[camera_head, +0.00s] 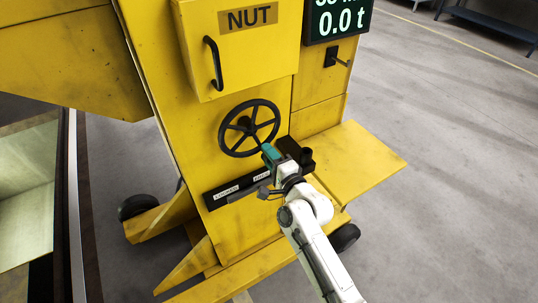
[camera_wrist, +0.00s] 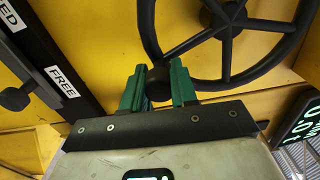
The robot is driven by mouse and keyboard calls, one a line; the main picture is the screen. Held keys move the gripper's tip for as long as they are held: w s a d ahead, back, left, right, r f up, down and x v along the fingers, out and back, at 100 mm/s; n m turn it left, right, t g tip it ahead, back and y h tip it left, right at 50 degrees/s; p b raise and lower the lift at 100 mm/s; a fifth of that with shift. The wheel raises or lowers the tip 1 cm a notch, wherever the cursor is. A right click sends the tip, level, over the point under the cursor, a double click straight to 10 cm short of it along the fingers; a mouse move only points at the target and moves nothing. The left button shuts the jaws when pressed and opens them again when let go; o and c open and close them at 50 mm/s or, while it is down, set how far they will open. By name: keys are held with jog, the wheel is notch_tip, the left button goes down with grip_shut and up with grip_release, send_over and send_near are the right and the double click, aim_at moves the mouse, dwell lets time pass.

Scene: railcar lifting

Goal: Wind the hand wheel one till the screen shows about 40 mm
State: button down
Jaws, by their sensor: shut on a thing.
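The hand wheel (camera_head: 224,133) is black and spoked, on the front of the yellow column below the NUT box. Its rim also shows in the wrist view (camera_wrist: 146,30). My gripper (camera_head: 269,152) is at the wheel's lower right edge. In the wrist view my gripper's teal fingers (camera_wrist: 158,88) are shut on the wheel's dark handle knob (camera_wrist: 157,80). The screen (camera_head: 337,20) stands at the top right; its lower line reads 0.0 t. The mm line is cut by the picture's top edge; it looks like thirty-something, last digit unclear.
A black bar with LOCKED and FREE labels (camera_head: 226,192) runs just below the wheel. A dark knob (camera_wrist: 15,98) sits near the FREE label. The NUT box (camera_head: 245,60) with its handle is above. A yellow ledge (camera_head: 365,165) juts out right. Grey floor is open beyond.

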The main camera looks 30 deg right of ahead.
jog(key=c, duration=0.9)
grip_release()
jog(key=shift+d, duration=0.15)
jog(key=s, duration=1.1)
jog(key=shift+b, duration=0.3)
jog(key=s+a+f+n+g+y, duration=0.1)
jog(key=s+a+f+n+g, duration=0.1)
jog(key=s+f+n+g, duration=0.55)
jog(key=s+a+f+n+g, duration=0.1)
jog(key=s+f+n+g, duration=0.2)
jog(key=s+n+g, duration=0.5)
jog(key=s, duration=0.4)
jog(key=s+d+n+g, duration=0.1)
jog(key=s, duration=0.3)
jog(key=s+d+n+h, duration=0.1)
jog(key=s, duration=0.3)
jog(key=shift+s+r+n+g, duration=0.15)
jog(key=shift+s+n+g, duration=0.05)
jog(key=shift+n+g, duration=0.05)
